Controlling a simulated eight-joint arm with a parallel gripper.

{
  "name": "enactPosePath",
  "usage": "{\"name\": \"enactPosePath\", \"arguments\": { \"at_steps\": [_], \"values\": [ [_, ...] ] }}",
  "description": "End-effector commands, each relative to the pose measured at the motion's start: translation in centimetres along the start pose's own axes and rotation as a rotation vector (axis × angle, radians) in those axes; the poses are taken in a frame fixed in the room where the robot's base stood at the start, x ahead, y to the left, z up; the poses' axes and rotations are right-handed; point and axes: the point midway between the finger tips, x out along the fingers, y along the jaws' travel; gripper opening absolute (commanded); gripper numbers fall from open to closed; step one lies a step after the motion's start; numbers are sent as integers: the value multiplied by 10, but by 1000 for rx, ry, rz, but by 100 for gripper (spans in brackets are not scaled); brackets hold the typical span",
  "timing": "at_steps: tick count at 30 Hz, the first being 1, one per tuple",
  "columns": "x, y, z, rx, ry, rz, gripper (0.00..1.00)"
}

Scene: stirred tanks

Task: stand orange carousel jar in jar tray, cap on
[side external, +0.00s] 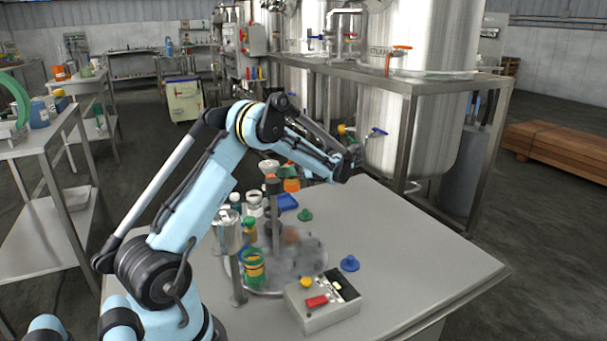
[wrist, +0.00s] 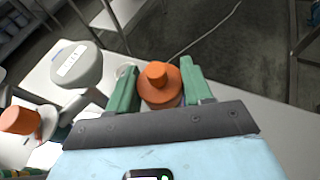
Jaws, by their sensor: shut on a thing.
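The orange jar (wrist: 160,92) is between the two green fingers of my gripper (wrist: 160,88) in the wrist view. The fingers are shut on it, one on each side. An orange cap with a round knob is on its top. In the side view an orange jar (side external: 291,185) shows below my forearm, close above or at a blue tray (side external: 286,202); contact with the tray cannot be told.
A green cap (side external: 305,215) and a blue cap (side external: 350,263) lie on the table. A control box (side external: 322,304) with coloured buttons stands at the front. Several small jars stand left of the tray. The table's right side is clear. Steel tanks (side external: 425,110) rise behind.

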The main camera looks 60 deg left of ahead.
Motion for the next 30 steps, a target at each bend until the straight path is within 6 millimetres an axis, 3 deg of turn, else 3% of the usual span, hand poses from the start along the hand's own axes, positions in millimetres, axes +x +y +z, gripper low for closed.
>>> {"name": "enactPosePath", "arguments": {
  "at_steps": [3,8,11,20,30],
  "values": [
    [26,-4,-4,-1,-1,3,18],
    [45,-9,-7,0,0,1,18],
    [49,-10,-10,0,0,-1,18],
    [62,-10,-43,1,0,-1,18],
    [63,-10,-46,1,0,-1,18]
  ]
}}
